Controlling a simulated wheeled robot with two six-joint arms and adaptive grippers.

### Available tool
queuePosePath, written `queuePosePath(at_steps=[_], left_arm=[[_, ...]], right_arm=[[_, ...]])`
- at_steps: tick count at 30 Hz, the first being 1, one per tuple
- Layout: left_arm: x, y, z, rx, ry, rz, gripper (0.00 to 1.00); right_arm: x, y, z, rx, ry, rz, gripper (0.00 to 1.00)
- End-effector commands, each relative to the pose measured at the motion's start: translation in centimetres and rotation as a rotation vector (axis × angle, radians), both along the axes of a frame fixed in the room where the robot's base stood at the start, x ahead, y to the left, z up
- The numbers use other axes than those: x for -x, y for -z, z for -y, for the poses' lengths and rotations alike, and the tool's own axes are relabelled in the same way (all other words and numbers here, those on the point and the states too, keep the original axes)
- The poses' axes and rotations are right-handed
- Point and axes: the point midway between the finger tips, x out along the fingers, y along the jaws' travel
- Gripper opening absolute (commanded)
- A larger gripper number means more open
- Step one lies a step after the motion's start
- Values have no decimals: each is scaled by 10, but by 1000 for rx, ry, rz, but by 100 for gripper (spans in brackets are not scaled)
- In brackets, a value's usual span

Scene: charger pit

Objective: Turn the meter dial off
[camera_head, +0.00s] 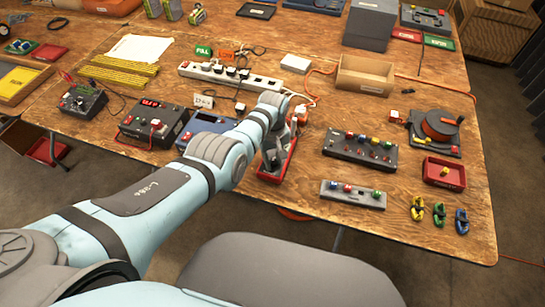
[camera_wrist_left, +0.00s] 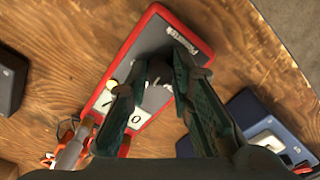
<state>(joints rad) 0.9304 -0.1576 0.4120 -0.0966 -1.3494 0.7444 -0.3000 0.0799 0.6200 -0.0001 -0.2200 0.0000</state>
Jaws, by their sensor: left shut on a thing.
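The meter (camera_wrist_left: 148,36) is a grey handheld unit with a red rim and a pale display. It lies on the wooden table, and in the head view its red edge (camera_head: 291,160) shows beside my left gripper (camera_head: 276,148). In the left wrist view my left gripper (camera_wrist_left: 168,78) is over the meter's face, its two dark green fingers closed on the dial (camera_wrist_left: 155,97). The fingers hide most of the dial, so I cannot tell its setting. Part of the display is also covered. My right gripper is in neither view.
A power strip (camera_head: 228,78) with plugs lies behind the meter. A black box with a red display (camera_head: 153,123) and a blue-edged device (camera_head: 205,124) stand left. A panel of coloured knobs (camera_head: 360,149) stands right. Bare wood lies between the meter and this panel.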

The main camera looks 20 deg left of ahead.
Motion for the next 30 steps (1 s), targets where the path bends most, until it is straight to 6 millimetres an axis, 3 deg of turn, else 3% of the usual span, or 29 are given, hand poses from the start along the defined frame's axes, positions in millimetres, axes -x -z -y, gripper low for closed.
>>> queuePosePath(at_steps=[21, 30], left_arm=[[0, 0, 0, 1, -660, 1, 0], [0, 0, 0, 0, -846, -1, 0]], right_arm=[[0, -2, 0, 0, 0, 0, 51], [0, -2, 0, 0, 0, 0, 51]])
